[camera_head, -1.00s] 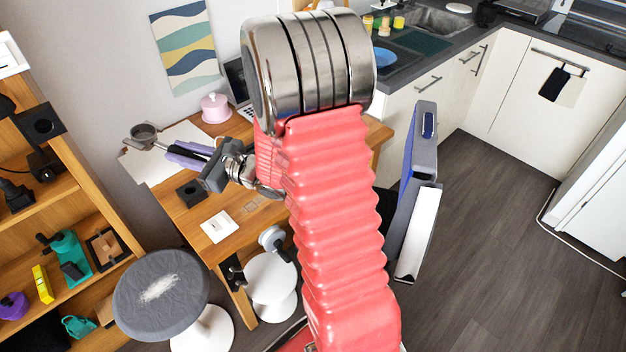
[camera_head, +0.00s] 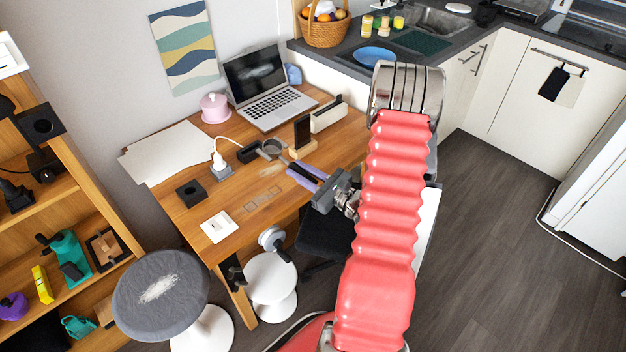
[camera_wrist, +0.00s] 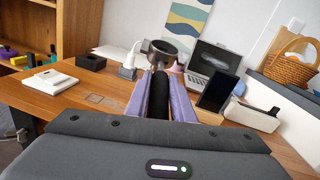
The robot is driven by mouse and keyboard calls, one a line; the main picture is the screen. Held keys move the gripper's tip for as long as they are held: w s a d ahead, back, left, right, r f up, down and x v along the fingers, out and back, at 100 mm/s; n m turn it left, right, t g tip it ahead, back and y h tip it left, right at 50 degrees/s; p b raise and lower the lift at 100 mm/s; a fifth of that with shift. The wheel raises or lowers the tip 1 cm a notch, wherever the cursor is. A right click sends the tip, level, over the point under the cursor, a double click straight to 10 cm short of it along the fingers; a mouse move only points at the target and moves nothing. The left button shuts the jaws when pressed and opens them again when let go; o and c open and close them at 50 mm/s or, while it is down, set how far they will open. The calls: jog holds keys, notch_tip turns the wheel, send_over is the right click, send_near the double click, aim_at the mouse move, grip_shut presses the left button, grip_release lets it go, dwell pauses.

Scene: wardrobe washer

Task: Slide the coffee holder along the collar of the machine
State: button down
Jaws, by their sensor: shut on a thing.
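The coffee holder (camera_head: 271,147) is a round grey metal cup with a black handle. In the head view it appears in front of the laptop and left of the phone stand, over the desk. My gripper (camera_head: 299,168) has purple fingers and is shut on the holder's handle. In the wrist view the black handle (camera_wrist: 159,97) lies between the two purple fingers, and the metal cup (camera_wrist: 163,53) points away from me. The cup's height above the desk is hard to judge. I cannot make out a coffee machine or its collar in either view.
On the wooden desk (camera_head: 190,215) are a laptop (camera_head: 272,100), a phone on a stand (camera_head: 302,134), a tape dispenser (camera_head: 328,116), a white plug on a grey block (camera_head: 221,168), a black box (camera_head: 190,193) and paper sheets (camera_head: 165,152). Stools stand in front.

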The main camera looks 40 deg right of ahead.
jog(key=shift+m+h, duration=0.4)
jog(key=shift+h, duration=0.1)
jog(key=s+d+f, duration=0.2)
jog(key=s+d, duration=0.1)
jog(key=shift+s+d+f, duration=0.1)
jog(key=shift+s+f, duration=0.05)
jog(key=shift+s, duration=0.15)
jog(key=shift+s+t, duration=0.1)
jog(key=shift+t, duration=0.2)
jog(key=shift+f, duration=0.1)
notch_tip(320, 180, down, 8)
jog(key=shift+f, duration=0.15)
dwell(0.8)
jog(key=c, duration=1.5)
grip_release()
jog(key=shift+f, duration=0.1)
jog(key=shift+o, duration=0.2)
